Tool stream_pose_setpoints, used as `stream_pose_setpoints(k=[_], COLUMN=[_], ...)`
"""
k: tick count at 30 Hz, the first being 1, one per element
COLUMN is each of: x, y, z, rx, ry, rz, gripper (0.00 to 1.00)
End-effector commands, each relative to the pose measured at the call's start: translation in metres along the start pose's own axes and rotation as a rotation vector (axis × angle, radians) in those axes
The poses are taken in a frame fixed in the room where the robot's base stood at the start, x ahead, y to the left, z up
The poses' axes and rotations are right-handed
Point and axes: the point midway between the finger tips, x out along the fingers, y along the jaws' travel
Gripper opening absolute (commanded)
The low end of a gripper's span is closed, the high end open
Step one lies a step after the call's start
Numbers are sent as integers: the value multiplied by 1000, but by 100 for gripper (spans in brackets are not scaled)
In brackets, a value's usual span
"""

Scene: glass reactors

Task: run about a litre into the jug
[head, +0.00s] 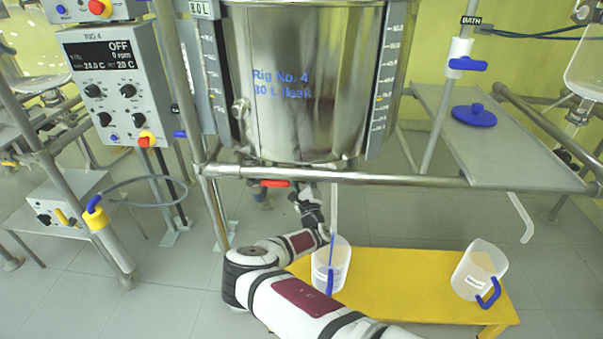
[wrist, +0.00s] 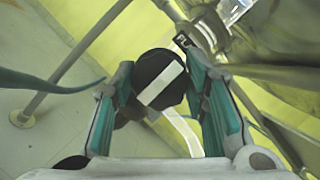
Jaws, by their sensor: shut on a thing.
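The steel vessel (head: 310,120), marked Rig No. 4, fills the upper middle of the head view, with level scales on its sides. My gripper (head: 312,208) is under it. In the wrist view my gripper (wrist: 160,95) is shut on a black round knob (wrist: 153,70) with a white bar across it; the bar slants. A clear jug (head: 341,262) with a blue handle stands on the yellow bench, partly behind my arm. A pale narrow vertical strip (head: 333,205) runs from below the vessel into the jug; I cannot tell stream from tube. The jug's liquid level is unclear.
The yellow bench (head: 405,283) is clear between the jugs. A steel rail (head: 400,180) crosses before the vessel; a red handle (head: 275,183) is below it. A control box (head: 112,80) reads OFF.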

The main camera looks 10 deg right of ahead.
Motion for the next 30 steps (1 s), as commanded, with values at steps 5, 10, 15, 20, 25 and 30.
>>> stream_pose_setpoints(k=[5,10,15,20,25,30], x=[-1,-1,-1,-1,-2,-18], y=[1,1,1,1,0,1], z=[-2,-2,-2,-1,0,-1], rx=[-7,-6,-6,-5,-5,-6], ry=[3,3,3,2,1,2], rz=[5,5,5,4,3,3], gripper=[13,13,61,61,61,61])
